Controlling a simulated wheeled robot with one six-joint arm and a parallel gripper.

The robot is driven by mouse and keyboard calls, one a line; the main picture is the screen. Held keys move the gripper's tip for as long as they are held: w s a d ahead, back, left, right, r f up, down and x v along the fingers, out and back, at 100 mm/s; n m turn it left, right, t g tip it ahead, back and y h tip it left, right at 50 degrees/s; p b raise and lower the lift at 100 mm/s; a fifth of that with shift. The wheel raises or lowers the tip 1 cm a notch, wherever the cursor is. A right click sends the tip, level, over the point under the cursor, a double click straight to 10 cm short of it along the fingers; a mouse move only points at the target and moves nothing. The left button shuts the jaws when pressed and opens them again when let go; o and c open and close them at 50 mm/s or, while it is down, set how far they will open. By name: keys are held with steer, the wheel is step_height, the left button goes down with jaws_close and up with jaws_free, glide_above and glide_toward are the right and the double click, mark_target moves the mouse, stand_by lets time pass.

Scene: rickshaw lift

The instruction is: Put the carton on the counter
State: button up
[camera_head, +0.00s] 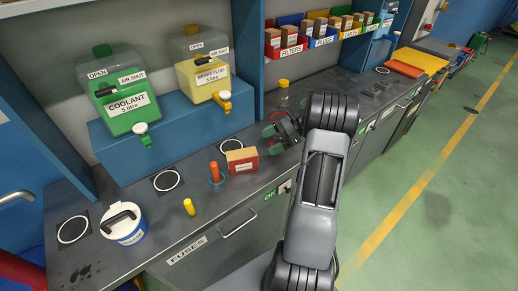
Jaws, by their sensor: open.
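The carton (241,160), a small brown box with a red lower front and a white label, stands upright on the dark grey counter (205,240). My gripper (271,140) is just right of the carton, with its jaws open and green-tipped fingers pointing left toward it. It looks empty and apart from the carton. My arm hides part of the counter to the right.
A red-topped item (215,173) in a blue holder stands close left of the carton, with a yellow cylinder (189,207) nearer the front edge. A white-and-blue tub (123,224) is at left. Coolant (128,102) and brake fluid (207,82) dispensers stand behind. A yellow-capped jar (284,92) is behind my gripper.

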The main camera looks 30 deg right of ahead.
steer(key=s+a+r+n+g+h, duration=0.2)
steer(key=a+r+n+h, duration=0.15)
steer(key=a, duration=0.25)
steer(key=s+a+r+n+g+h, duration=0.2)
steer(key=s+a+r+n, duration=0.1)
steer(key=a+n, duration=0.25)
steer(key=s+a+r+n+t+h, duration=0.3)
steer(key=s+a+n+h, duration=0.4)
steer(key=s+n, duration=0.3)
steer(key=shift+a+n+t, duration=0.45)
steer(key=shift+n+t, duration=0.35)
steer(key=shift+n, duration=0.3)
steer(key=shift+s+h, duration=0.1)
steer(key=shift+h, duration=0.15)
steer(key=shift+c, duration=0.2)
